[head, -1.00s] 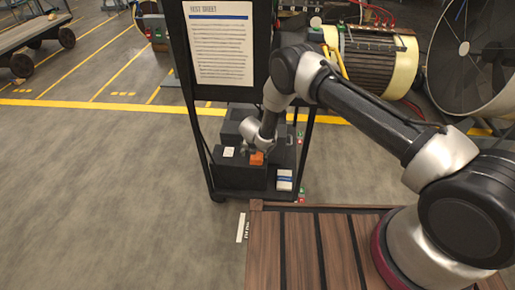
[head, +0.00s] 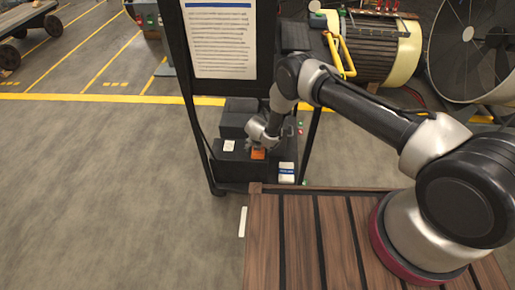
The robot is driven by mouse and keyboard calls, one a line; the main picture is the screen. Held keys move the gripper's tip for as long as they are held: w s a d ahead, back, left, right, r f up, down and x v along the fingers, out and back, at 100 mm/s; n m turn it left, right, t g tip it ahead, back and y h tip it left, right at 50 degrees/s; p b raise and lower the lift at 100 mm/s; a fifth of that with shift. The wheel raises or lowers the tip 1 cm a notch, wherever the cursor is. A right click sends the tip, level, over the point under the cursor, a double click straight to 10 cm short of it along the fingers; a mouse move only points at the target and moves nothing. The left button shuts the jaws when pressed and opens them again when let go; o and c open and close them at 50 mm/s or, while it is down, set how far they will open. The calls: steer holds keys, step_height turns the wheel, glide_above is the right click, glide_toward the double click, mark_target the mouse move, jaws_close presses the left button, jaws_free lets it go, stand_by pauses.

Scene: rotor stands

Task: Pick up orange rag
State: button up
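The orange rag (head: 258,154) is a small orange patch on the low black box part (head: 225,172) of the dark stand, below the test sheet. My gripper (head: 257,147) is at the end of my arm, which reaches down from the right. It is right at the rag, just above or touching it; I cannot tell which. The fingers are small and partly hidden by the wrist, so I cannot see whether they are open or closed on the rag.
The stand's upright frame and test sheet (head: 219,40) rise beside my arm. A white label (head: 229,145) and a white-and-blue box (head: 286,172) flank the rag. A yellow-ended rotor (head: 372,50) and large fan (head: 470,45) stand behind. Floor at left is clear.

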steer(key=c, duration=1.1)
steer(key=shift+r, duration=0.15)
